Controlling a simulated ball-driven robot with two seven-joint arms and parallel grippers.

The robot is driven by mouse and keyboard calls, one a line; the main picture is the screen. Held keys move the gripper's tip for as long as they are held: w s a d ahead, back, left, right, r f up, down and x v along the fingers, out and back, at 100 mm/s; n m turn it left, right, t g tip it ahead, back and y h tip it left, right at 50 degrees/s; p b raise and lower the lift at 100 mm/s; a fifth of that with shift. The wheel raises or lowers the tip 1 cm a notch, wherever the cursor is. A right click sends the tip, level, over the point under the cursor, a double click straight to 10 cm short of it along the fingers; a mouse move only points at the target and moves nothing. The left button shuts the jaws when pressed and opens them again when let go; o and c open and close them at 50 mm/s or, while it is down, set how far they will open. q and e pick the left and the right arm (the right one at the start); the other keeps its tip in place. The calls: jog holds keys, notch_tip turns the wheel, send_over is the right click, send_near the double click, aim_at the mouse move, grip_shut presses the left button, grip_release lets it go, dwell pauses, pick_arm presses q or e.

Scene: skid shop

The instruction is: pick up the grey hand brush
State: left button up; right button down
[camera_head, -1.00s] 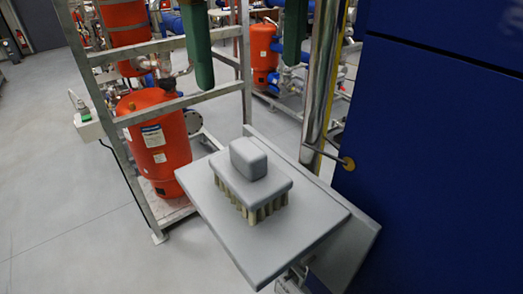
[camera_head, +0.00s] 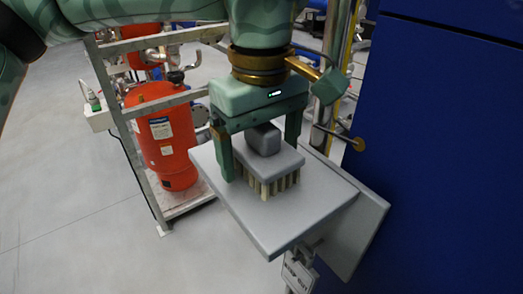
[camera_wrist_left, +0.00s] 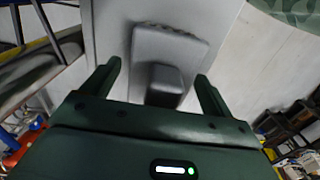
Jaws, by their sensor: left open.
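The grey hand brush (camera_head: 270,162) stands bristles down on a small grey shelf (camera_head: 265,225), its block handle on top. My left gripper (camera_head: 260,158) is over the brush from above, open, with one finger on each side of it. In the left wrist view the brush (camera_wrist_left: 168,45) and its handle lie between and beyond the two open fingers (camera_wrist_left: 158,82). I cannot tell whether a finger touches the brush. The gripper body hides part of the handle's top in the head view. My right gripper is not in view.
A dark blue cabinet wall (camera_head: 440,130) stands close on the right, beside a shiny vertical pipe (camera_head: 337,60). A red tank (camera_head: 165,140) in a metal frame is behind left. A tag (camera_head: 297,273) hangs under the shelf. Open floor (camera_head: 80,215) lies to the left.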

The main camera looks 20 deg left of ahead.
pick_arm(q)
jog(key=shift+s, duration=0.1)
jog(key=c, duration=1.1)
jog(key=shift+r, duration=0.6)
jog(key=s+r, duration=0.1)
jog(key=r, duration=0.1)
jog(key=s+r, duration=0.1)
jog(key=r, duration=0.2)
jog(key=s+d+r+b, duration=0.1)
jog(key=s+r, duration=0.1)
jog(key=shift+r, duration=0.15)
jog(key=s+d+r+b, duration=0.1)
jog(key=s+r, duration=0.3)
jog(key=s, duration=0.5)
jog(key=shift+s+d+r, duration=0.3)
jog(key=shift+s+d, duration=0.05)
jog(key=shift+d, duration=0.2)
